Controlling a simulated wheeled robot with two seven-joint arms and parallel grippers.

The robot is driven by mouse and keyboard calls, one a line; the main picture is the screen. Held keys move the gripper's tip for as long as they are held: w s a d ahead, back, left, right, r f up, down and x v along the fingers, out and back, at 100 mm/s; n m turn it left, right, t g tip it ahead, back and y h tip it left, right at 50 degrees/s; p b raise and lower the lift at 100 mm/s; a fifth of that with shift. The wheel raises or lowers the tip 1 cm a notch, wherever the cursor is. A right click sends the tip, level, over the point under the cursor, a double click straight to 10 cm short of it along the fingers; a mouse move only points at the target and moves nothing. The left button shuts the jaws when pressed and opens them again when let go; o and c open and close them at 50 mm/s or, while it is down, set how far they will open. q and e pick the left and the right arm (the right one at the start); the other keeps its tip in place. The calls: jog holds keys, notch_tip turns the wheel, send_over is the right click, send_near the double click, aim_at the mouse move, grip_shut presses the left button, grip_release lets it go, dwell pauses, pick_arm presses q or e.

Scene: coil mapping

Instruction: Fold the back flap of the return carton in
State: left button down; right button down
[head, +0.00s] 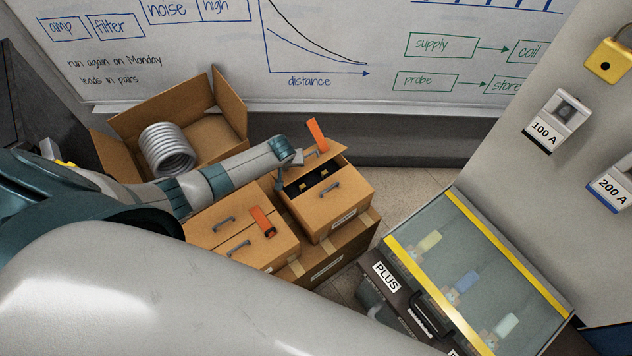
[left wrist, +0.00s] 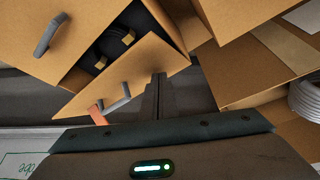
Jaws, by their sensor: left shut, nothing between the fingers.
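The carton that I take for the return carton (head: 335,215) stands right of centre in the head view, its label too small to read. Its back flap (head: 318,160) stands partly raised at the far side, with an orange tab (head: 317,136) on it. Black contents with brass-coloured parts show in the gap below; they also show in the left wrist view (left wrist: 107,45). The front flap with a grey handle (head: 330,189) lies flat. My left gripper (head: 298,158) is shut and empty at the back flap's left edge. In the left wrist view its fingers (left wrist: 158,90) are close beside the flap (left wrist: 150,66); contact is unclear.
A closed carton (head: 215,212) with handles and an orange tab stands to the left. An open carton (head: 225,100) behind holds a grey coil (head: 167,150). A whiteboard (head: 300,40) rises behind. A glass-topped case (head: 480,270) with yellow strips stands at right. Some floor (head: 415,190) is clear.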

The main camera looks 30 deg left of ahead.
aim_at(291, 177)
pick_arm(q)
jog(key=shift+s+d+f, duration=0.1)
jog(key=shift+d, duration=0.15)
dwell(0.3)
jog(key=shift+s+d+f, duration=0.4)
jog(key=shift+d+f, duration=0.3)
jog(key=shift+d, duration=0.05)
jog(key=shift+s+d+f, duration=0.35)
jog(key=shift+d+f, duration=0.35)
jog(key=shift+f+b, duration=0.1)
jog(key=shift+b, duration=0.25)
